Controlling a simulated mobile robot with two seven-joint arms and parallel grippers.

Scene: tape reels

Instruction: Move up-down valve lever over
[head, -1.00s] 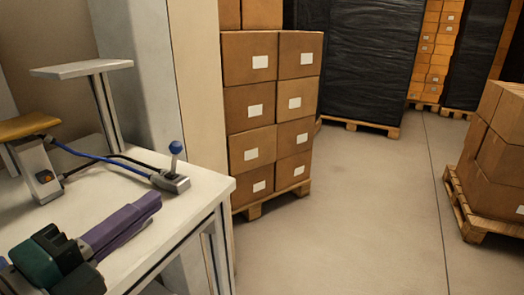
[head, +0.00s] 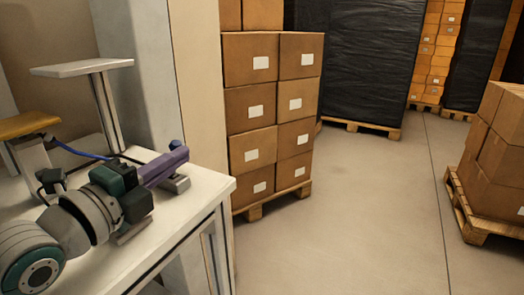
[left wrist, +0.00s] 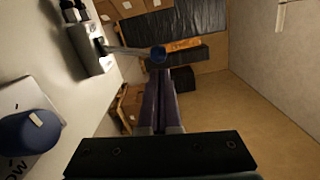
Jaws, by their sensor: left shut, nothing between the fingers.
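The valve lever is a thin rod with a blue knob (head: 175,144) on a small grey base (head: 180,184) at the table's right end. In the head view my left gripper (head: 184,154), with purple fingers, hides most of the rod. My right gripper is in neither view.
The white table (head: 188,217) ends just right of the lever. A raised grey plate on a post (head: 82,68) and a yellow-topped stand (head: 30,126) are at the left. Stacked cartons (head: 250,105) on a pallet stand behind.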

